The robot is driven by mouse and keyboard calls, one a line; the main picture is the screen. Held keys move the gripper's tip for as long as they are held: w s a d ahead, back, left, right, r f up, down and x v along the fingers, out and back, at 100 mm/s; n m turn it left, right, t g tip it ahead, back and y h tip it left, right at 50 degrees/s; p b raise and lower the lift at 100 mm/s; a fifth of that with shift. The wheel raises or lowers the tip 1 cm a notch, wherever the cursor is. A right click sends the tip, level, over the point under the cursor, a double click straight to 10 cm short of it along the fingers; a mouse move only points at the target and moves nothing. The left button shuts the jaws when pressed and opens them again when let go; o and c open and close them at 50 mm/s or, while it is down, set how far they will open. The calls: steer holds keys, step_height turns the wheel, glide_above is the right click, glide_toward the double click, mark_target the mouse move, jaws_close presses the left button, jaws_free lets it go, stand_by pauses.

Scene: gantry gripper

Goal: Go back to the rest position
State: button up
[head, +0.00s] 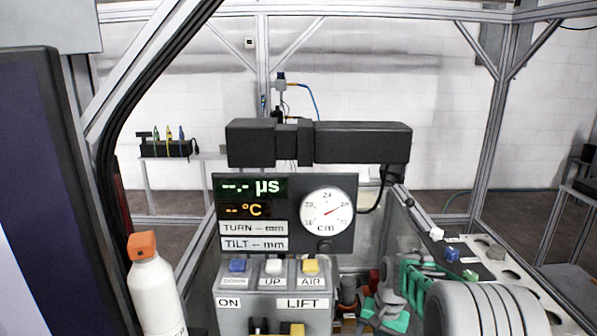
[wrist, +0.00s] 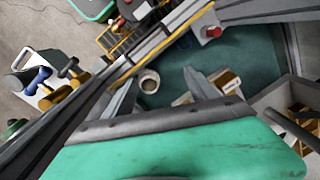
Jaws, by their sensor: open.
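My gripper (wrist: 160,76) shows in the wrist view, with two grey fingers spread apart and nothing held between them. A pale round cup-like thing (wrist: 149,81) lies beyond the fingers, seen from above. I cannot tell how far below the fingertips it is. In the head view, green and grey jointed parts stand at the lower right beside a large ribbed grey cylinder; I cannot tell whether my gripper is among them. No marker of a rest position shows.
A control panel (head: 284,215) with a dial and coloured buttons stands in front. A white bottle (head: 157,292) with an orange cap is at left. Metal frame posts (head: 492,125) surround the area. In the wrist view, a grey bin (wrist: 262,100) is at right, near a teal surface (wrist: 258,72).

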steer(key=s+a+r+n+h, duration=0.1)
steer(key=s+r+n, duration=0.15)
steer(key=s, duration=0.85)
steer(key=s+a+r+n, duration=0.2)
steer(key=s+r, duration=0.2)
steer(key=s, duration=0.7)
step_height(320, 180, up, 6)
steer(key=w+a+t, duration=0.1)
steer(key=t, duration=0.2)
steer(key=shift+w+a+r+n, duration=0.2)
steer(key=shift+a+n, duration=0.15)
steer(key=shift+c, duration=0.2)
